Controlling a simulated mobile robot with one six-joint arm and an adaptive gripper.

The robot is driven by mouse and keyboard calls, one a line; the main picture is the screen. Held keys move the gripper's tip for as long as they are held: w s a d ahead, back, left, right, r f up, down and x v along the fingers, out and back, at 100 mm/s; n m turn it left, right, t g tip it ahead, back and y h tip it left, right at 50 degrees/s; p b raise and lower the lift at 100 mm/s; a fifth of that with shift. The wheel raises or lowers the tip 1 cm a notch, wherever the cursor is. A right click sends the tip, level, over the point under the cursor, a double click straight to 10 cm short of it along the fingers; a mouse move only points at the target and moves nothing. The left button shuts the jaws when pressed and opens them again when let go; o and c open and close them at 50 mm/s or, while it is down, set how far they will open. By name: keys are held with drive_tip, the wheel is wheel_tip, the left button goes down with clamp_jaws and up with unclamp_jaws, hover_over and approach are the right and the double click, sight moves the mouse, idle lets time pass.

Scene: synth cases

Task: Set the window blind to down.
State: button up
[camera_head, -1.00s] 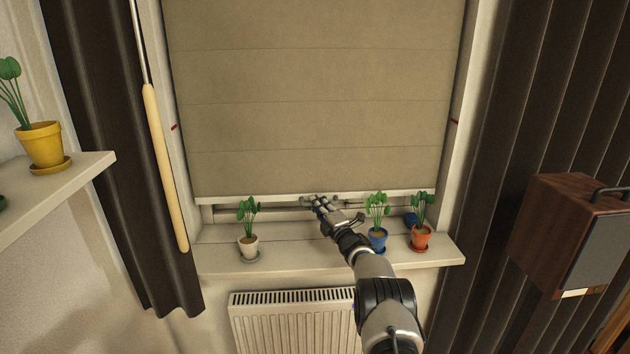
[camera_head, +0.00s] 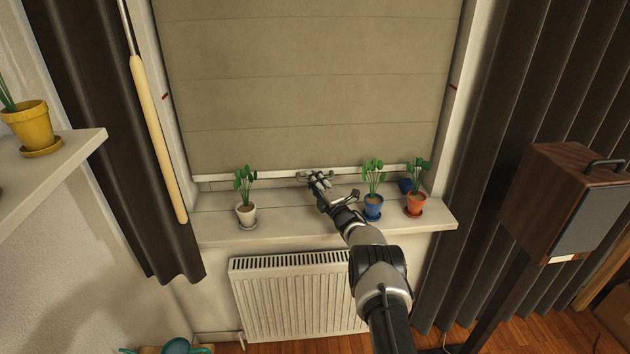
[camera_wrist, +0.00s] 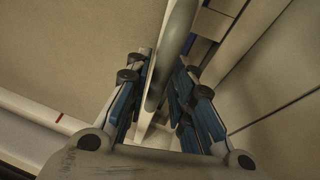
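The window blind (camera_head: 300,90) is a beige fabric blind with faint horizontal seams. Its pale bottom bar (camera_head: 230,177) hangs just above the window sill, with a narrow strip of window below it. My gripper (camera_head: 318,181) is at the middle of this bar. In the wrist view, the blue-padded fingers of my gripper (camera_wrist: 162,100) lie on either side of a pale rounded handle (camera_wrist: 178,40) at the blind's lower edge and appear closed on it. The fingers partly hide the handle. Red marks (camera_head: 453,87) show on the window frame at both sides, well above the bar.
On the sill (camera_head: 310,224) stand a white-potted plant (camera_head: 246,214) left of my arm and blue-potted (camera_head: 373,208) and orange-potted (camera_head: 415,204) plants close on its right. A radiator (camera_head: 290,300) is below. A wooden wand (camera_head: 155,140) hangs left; a speaker (camera_head: 565,205) stands right.

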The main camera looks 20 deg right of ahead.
drive_tip(key=shift+o, duration=0.9)
drive_tip(key=shift+s, duration=0.1)
drive_tip(key=v, duration=1.2)
